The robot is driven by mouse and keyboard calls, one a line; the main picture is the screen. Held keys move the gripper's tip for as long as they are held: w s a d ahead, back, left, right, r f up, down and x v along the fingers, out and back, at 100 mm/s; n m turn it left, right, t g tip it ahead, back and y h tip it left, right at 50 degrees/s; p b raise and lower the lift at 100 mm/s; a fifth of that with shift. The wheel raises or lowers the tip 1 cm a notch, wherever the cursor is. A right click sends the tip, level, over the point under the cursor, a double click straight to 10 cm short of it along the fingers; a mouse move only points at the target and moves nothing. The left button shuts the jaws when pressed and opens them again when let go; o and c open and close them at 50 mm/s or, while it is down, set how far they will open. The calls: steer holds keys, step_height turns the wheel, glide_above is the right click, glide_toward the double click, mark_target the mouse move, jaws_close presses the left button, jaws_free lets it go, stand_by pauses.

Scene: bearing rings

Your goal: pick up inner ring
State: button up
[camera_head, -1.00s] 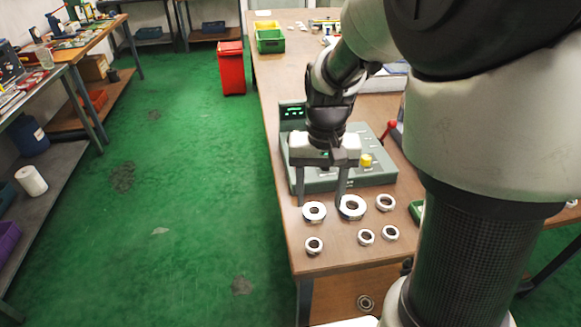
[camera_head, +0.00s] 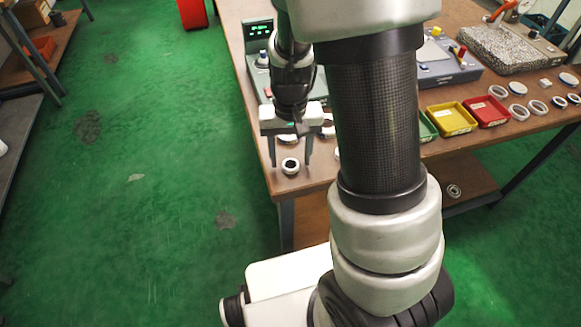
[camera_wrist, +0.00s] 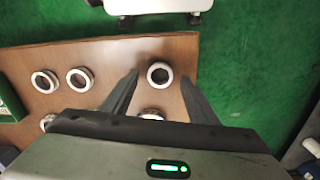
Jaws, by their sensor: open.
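A small white ring with a dark hole (camera_head: 290,166) lies flat on the wooden table near its front left corner. In the wrist view this ring (camera_wrist: 150,75) lies between and a little beyond my two fingertips. My gripper (camera_head: 290,158) points down above it, with one finger to each side. Its jaws are apart and empty. I cannot tell from these views how high the tips are above the table. Several similar rings lie nearby, two of them side by side at the left in the wrist view (camera_wrist: 80,79); another (camera_wrist: 151,113) is partly hidden by my gripper's body.
A device with a green display (camera_head: 258,30) stands behind my gripper. Yellow (camera_head: 451,119) and red (camera_head: 487,111) trays sit to the right, with more rings (camera_head: 537,107) beyond. A granite plate (camera_head: 510,50) stands farther back. My arm hides the table's middle.

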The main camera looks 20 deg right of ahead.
steer(key=shift+f, duration=0.45)
steer(key=shift+r, duration=0.1)
steer(key=c, duration=1.1)
